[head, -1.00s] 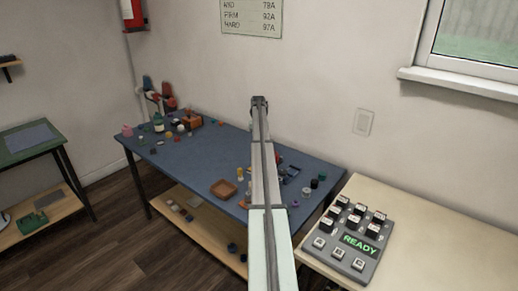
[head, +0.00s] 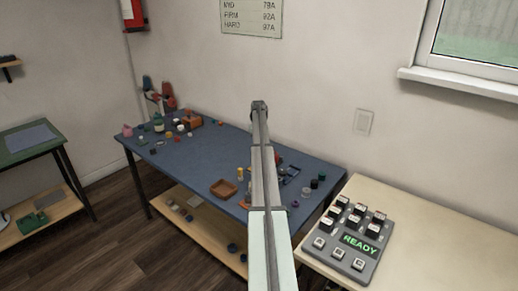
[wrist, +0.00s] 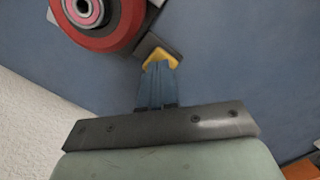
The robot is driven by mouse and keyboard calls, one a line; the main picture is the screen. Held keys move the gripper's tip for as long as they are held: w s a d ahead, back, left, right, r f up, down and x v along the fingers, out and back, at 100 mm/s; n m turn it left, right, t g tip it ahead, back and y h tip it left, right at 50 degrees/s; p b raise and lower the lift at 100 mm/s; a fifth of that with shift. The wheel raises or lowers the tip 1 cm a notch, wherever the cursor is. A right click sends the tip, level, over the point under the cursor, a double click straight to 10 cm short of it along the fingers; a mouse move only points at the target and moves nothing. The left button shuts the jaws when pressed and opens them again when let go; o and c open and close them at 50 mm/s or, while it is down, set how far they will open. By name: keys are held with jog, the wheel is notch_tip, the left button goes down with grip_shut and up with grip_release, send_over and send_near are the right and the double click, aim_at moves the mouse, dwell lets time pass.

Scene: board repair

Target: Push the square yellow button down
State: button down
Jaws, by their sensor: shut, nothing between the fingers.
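The square yellow button (wrist: 161,53) shows in the wrist view as a yellow corner on a dark grey base (wrist: 172,43). The rest of it is hidden behind my fingertips. My gripper (wrist: 159,69) is shut and empty, with its blue-grey fingertips right over the button. I cannot tell whether they touch it or how far down the button is. In the head view my arm hides both the button and the gripper.
A red wheel (wrist: 127,24) lies close by on the blue table (head: 200,160). Small parts and a brown tray (head: 224,188) lie around. A grey keypad (head: 338,255) reading READY is on the cream table (head: 440,245) at right.

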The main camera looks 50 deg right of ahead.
jog(key=shift+w+d+r, duration=0.25)
jog(key=shift+w+d, duration=0.25)
jog(key=shift+w, duration=0.1)
jog(key=shift+w+d+r, duration=0.25)
jog(key=shift+w+d, duration=0.25)
jog(key=shift+w, duration=0.05)
jog(key=shift+r, duration=0.1)
notch_tip(320, 180, up, 14)
jog(key=shift+w+d+f, duration=0.2)
jog(key=shift+w+d, duration=0.2)
jog(key=shift+w, duration=0.05)
